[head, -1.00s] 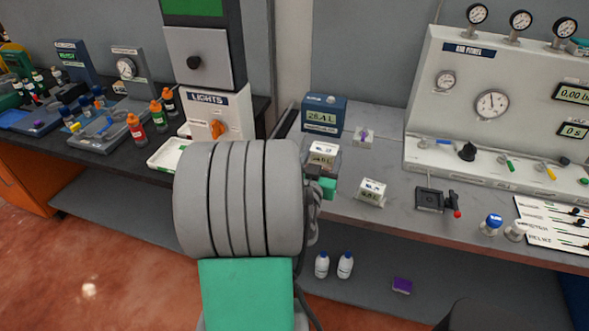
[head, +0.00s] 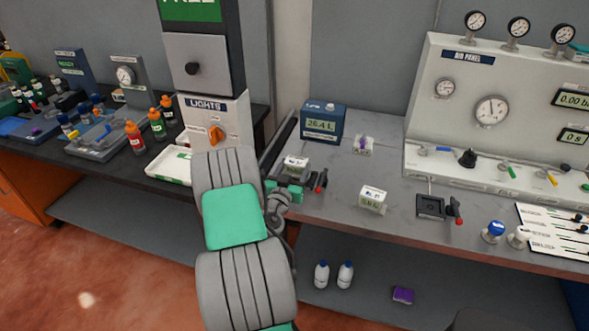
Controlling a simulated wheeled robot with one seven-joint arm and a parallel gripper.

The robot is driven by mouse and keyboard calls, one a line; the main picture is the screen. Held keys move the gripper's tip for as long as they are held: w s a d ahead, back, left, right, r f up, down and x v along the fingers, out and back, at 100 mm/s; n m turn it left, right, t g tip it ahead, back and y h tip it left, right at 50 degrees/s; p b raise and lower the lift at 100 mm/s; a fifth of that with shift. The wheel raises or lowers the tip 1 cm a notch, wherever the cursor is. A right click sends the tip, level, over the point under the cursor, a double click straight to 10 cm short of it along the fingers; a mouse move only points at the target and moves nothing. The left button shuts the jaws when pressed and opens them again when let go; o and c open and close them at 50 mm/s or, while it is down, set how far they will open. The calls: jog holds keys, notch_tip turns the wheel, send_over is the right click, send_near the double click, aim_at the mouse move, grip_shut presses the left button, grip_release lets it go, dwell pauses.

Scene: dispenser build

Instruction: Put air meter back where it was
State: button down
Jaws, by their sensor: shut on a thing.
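My gripper (head: 293,181) is at the left end of the grey bench, shut on a small white meter (head: 297,164) with a dark display. I take this to be the air meter; its label is too small to read. The meter is upright, just beyond the fingers. A black holder with a red-knobbed lever (head: 321,182) is right beside the gripper, partly hidden by it. I cannot tell whether the meter touches the holder or hangs above it.
A blue box (head: 323,122) with a display stands behind the gripper. A second black holder (head: 431,206) sits before the air panel (head: 490,75). The lights box (head: 215,122) is close on the left.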

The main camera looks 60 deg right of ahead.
jog(key=shift+f, duration=0.3)
jog(key=c, duration=0.7)
grip_release()
jog(key=shift+s+a+f, duration=0.1)
jog(key=shift+c, duration=0.2)
jog(key=o, duration=0.4)
